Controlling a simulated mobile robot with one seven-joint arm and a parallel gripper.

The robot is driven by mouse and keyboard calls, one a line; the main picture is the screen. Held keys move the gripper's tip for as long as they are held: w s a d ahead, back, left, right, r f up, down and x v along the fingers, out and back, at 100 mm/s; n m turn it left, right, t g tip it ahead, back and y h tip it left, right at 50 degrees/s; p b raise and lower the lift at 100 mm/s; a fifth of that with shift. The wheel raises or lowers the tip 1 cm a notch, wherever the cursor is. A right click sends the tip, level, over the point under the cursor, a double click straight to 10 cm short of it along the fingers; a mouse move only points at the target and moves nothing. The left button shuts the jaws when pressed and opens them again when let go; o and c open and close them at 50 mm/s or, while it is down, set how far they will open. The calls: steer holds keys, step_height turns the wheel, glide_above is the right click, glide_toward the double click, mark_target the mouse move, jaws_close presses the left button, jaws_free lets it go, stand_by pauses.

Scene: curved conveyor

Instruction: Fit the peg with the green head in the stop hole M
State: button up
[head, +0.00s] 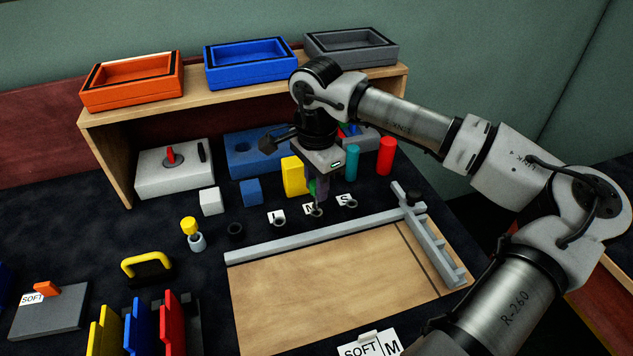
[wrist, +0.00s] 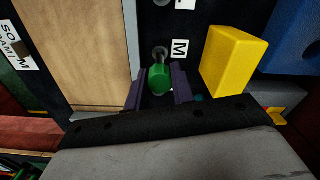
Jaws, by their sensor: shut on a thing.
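My gripper (wrist: 158,88) is shut on the green head of the peg (wrist: 160,78), one dark finger on each side. In the head view my gripper (head: 318,190) points down over the row of stop holes, with a sliver of green (head: 312,187) between the fingers. The stop hole M (head: 317,212) is just below the fingers, beside its M label (head: 309,209). In the wrist view a grey round piece (wrist: 160,53) shows beyond the green head, next to the M label (wrist: 180,48). Whether the peg's lower end is in the hole is hidden.
Holes by labels I (head: 277,218) and S (head: 347,201) flank M. A yellow block (head: 293,176) stands close behind my gripper, with teal (head: 352,162) and red (head: 387,156) cylinders to the right. A grey rail (head: 325,232) edges the wooden board in front.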

mark_target(316, 208)
steer(key=shift+f, duration=0.15)
steer(key=shift+f+b, duration=0.35)
steer(key=shift+b, duration=0.1)
steer(key=shift+f+b, duration=1.2)
steer(key=shift+f, duration=0.05)
steer(key=o, duration=1)
steer(key=shift+o, duration=0.2)
step_height(316, 208, up, 14)
steer(key=shift+f, duration=0.1)
